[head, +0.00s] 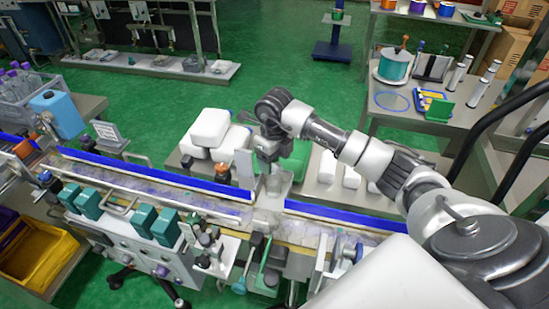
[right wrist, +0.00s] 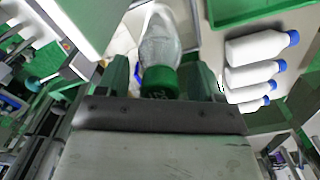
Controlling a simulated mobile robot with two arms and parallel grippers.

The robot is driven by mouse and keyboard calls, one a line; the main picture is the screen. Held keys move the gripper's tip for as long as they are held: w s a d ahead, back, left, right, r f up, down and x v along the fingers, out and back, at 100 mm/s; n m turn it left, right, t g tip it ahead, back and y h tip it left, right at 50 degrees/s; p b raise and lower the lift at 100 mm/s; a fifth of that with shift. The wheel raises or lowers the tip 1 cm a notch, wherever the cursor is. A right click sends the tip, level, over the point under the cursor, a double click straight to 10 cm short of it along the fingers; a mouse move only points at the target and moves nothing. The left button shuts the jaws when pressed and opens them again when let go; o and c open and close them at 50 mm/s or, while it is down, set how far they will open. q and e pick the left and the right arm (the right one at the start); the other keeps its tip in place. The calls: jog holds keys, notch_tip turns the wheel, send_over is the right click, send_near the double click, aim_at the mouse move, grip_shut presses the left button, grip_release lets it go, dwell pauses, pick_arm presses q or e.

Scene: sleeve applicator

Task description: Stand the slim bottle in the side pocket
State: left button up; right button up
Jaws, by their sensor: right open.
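My right gripper (head: 268,160) points down over the conveyor's back edge in the head view, fingers spread. In the right wrist view a clear bottle (right wrist: 160,42) with a green cap (right wrist: 159,82) lies between the fingers of the right gripper (right wrist: 161,77), with a gap at each side. In the head view a clear shape (head: 273,185) shows just below the gripper, partly hidden. I cannot tell for certain which thing is the side pocket. My left gripper is not in view.
The conveyor (head: 160,185) has blue side rails (head: 150,175). White bottles with blue caps (right wrist: 255,47) lie on the table behind it, beside a green tray (right wrist: 245,10). Purple-capped bottles (head: 18,85) stand in a crate at far left. A side table (head: 400,112) stands back right.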

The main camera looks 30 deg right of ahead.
notch_tip(320, 180, up, 11)
jog(key=b, duration=0.2)
jog(key=shift+r+b, duration=0.1)
jog(key=shift+b, duration=0.2)
jog(key=shift+r, duration=0.55)
jog(key=shift+r, duration=0.1)
